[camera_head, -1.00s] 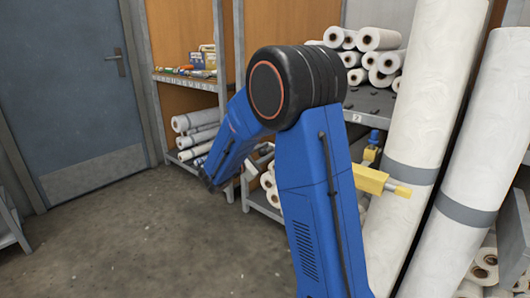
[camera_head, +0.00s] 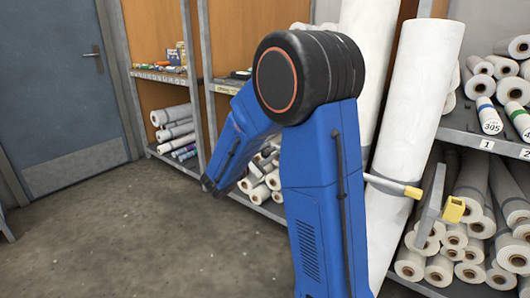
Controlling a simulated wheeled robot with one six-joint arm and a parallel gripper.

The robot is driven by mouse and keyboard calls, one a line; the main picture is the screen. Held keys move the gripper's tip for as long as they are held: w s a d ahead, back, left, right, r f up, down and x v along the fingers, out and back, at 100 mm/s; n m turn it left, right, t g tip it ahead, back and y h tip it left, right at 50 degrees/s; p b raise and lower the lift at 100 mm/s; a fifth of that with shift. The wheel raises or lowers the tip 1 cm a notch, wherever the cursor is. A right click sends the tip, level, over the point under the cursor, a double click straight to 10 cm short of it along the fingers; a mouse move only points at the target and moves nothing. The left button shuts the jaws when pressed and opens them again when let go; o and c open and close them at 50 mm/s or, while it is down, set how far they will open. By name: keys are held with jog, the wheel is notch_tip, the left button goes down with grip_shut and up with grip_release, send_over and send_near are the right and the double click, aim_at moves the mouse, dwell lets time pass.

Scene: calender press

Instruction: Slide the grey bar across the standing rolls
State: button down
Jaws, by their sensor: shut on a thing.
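The grey bar (camera_head: 388,183) shows only at its right end, a pale rod with a yellow tip (camera_head: 413,192). It crosses in front of the right standing roll (camera_head: 425,90), which is tall, white and leaning. The tip points at a yellow block (camera_head: 453,209) on a grey bracket (camera_head: 434,205) and is a short way left of it. The other standing roll (camera_head: 368,45) is to the left, mostly behind my blue arm. My arm hides the rest of the bar, and my gripper is out of sight.
A shelf (camera_head: 468,140) with lying rolls is at the right, with more rolls below it. Another shelf unit (camera_head: 203,80) stands behind my arm, near a blue door (camera_head: 60,80). The floor (camera_head: 150,235) at the left is clear.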

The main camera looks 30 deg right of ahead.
jog(key=shift+s+d, duration=0.25)
jog(key=shift+s, duration=0.5)
jog(key=c, duration=1.4)
grip_release()
jog(key=shift+o, duration=0.2)
jog(key=shift+a, duration=0.15)
jog(key=v, duration=1.7)
jog(key=shift+a, duration=0.1)
